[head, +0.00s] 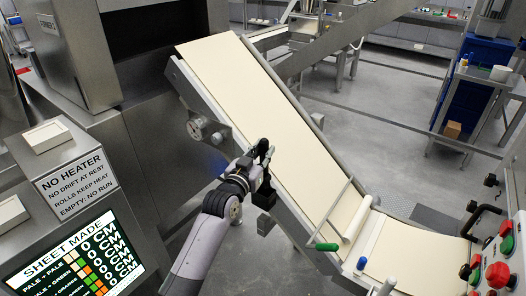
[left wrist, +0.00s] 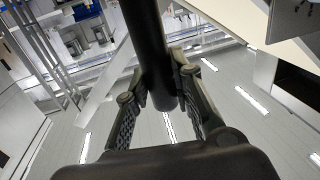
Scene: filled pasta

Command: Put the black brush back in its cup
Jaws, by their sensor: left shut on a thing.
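My left gripper (head: 263,153) is beside the near edge of the sloping conveyor, over the floor. In the left wrist view its two fingers (left wrist: 158,78) are shut on a thick black cylinder (left wrist: 150,40), which looks like the black brush's handle. The brush's bristles cannot be made out. In the head view a dark piece (head: 265,196) shows just below the gripper, against the conveyor's side, with a small black block (head: 265,224) lower down. I cannot tell whether either is the cup or part of the brush. My right gripper is not in view.
The conveyor (head: 255,90) carries a pale sheet down to a roller (head: 357,220) with a green-ended bar (head: 326,247). A steel machine with a screen (head: 75,262) stands at left. A control panel (head: 505,255) is at lower right.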

